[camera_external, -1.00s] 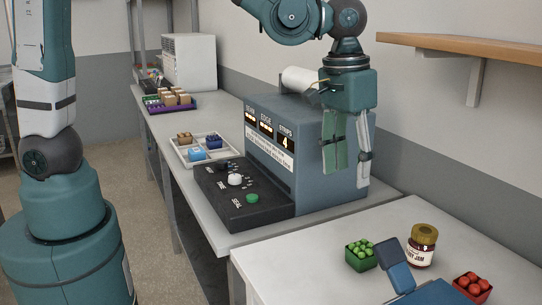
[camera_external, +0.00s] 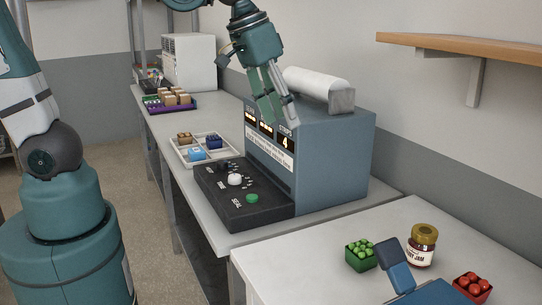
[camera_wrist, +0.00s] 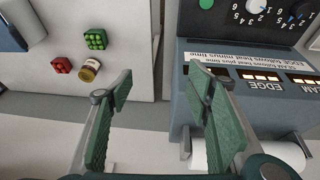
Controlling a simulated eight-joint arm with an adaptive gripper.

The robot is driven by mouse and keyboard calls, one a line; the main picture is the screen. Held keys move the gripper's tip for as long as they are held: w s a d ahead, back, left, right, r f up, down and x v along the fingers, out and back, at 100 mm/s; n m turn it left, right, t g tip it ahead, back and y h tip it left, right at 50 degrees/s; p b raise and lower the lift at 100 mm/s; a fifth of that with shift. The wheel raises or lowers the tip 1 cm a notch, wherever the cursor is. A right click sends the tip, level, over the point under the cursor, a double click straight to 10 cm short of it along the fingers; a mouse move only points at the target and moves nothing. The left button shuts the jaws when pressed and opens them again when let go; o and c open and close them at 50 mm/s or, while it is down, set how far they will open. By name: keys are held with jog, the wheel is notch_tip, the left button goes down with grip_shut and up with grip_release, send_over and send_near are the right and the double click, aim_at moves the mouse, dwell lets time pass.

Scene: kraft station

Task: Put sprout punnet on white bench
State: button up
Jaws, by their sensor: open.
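The sprout punnet, a small green tub of round green sprouts (camera_external: 361,255), stands on a white-topped bench (camera_external: 300,262) at the lower right. It also shows in the wrist view (camera_wrist: 96,39), upper left, beyond my left finger. A longer pale bench (camera_external: 217,225) runs back along the wall; I cannot tell which of the two is the white bench. My gripper (camera_external: 281,112) is open and empty, high by the front upper part of the blue-grey machine, well away from the punnet. In the wrist view its green fingers (camera_wrist: 160,78) are spread apart.
The blue-grey machine (camera_external: 335,150) carries a white roll (camera_external: 318,83) and a black control panel (camera_external: 245,205). A jam jar (camera_external: 422,246), red punnet (camera_external: 472,287) and blue object (camera_external: 395,265) stand near the sprouts. A divided white tray (camera_external: 185,155) lies on the long bench.

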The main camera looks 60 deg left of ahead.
jog(key=s+a+t+y, duration=0.1)
jog(key=s+a+t, duration=0.2)
jog(key=s+a, duration=0.7)
jog(key=shift+a+r, duration=0.35)
jog(key=shift+a, duration=0.5)
